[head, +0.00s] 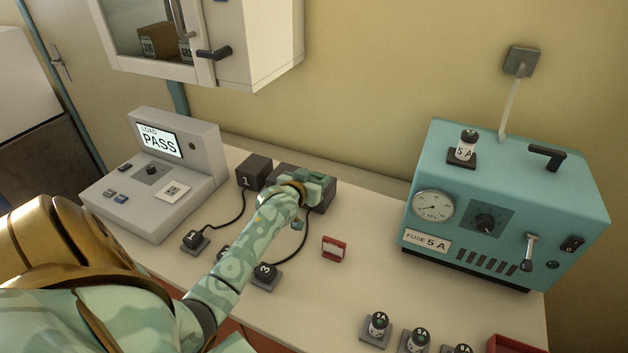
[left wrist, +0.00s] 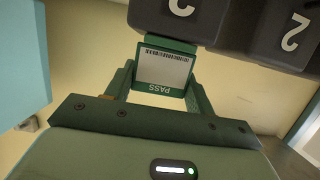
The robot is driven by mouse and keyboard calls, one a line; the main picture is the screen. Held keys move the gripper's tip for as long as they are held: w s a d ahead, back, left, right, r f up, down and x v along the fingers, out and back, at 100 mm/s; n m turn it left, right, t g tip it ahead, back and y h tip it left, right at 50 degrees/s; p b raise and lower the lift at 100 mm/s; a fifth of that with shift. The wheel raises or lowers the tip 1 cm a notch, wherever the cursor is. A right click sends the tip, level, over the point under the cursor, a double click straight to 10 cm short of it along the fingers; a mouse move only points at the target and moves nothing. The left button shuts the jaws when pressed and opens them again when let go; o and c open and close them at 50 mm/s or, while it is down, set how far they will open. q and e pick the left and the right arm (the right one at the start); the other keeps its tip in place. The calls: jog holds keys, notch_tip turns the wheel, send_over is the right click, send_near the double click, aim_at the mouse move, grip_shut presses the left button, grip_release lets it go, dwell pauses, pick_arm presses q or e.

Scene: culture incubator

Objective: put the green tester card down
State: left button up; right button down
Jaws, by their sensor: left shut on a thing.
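The green tester card (left wrist: 163,68), with a white barcode label and the word PASS, is between the fingers of my left gripper (left wrist: 160,88) in the left wrist view. The gripper is shut on it. The card's far edge meets or overlaps the dark numbered blocks (left wrist: 270,30) in that view; I cannot tell whether they touch. In the head view my left gripper (head: 316,187) is at the dark blocks (head: 255,172) near the wall, and the card cannot be made out there. My right gripper is not in view.
A grey tester (head: 152,178) reading LOAD PASS stands left. Plugs on cables (head: 195,240) lie before the blocks. A small red-framed card or holder (head: 333,248) is mid-table. A teal fuse box (head: 505,205) stands right, with several fuses (head: 378,326) in front.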

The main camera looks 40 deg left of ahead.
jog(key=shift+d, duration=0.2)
pick_arm(q)
jog(key=o, duration=1)
jog(key=shift+f, duration=0.1)
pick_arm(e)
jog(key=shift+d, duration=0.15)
pick_arm(q)
jog(key=shift+s+r, duration=0.1)
jog(key=shift+r, duration=0.1)
jog(key=p+v, duration=0.3)
jog(key=v, duration=0.9)
jog(key=shift+p, duration=0.3)
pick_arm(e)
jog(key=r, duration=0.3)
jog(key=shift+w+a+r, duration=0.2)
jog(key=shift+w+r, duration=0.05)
pick_arm(q)
jog(key=shift+f, duration=0.1)
